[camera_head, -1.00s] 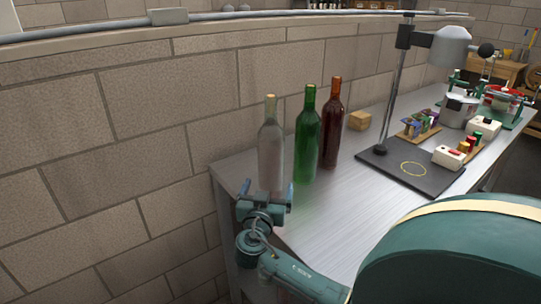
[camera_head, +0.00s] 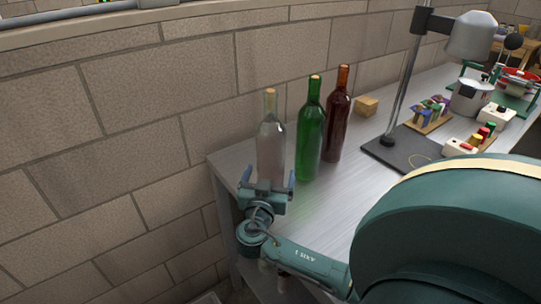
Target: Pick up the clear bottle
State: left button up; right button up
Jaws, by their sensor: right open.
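The clear bottle (camera_head: 270,143) stands upright with a cork at the left end of the metal bench (camera_head: 325,210). A green bottle (camera_head: 309,138) stands close to its right, and a dark red-brown bottle (camera_head: 336,128) stands just beyond that. My right gripper (camera_head: 269,177) is open at the clear bottle's lower part. One finger shows on each side of the bottle in the picture. The gripper hides the bottle's base, and I cannot tell whether the fingers touch the glass. My left gripper is not in view.
A small wooden block (camera_head: 366,106) lies behind the bottles. A lamp stand (camera_head: 400,90) rises from a dark base plate (camera_head: 405,152) to the right. A block wall (camera_head: 140,130) runs behind the bench. Bare bench top lies right of the bottles.

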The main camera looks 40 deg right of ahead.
jog(key=c, duration=1.9)
jog(key=shift+r, duration=0.2)
grip_shut()
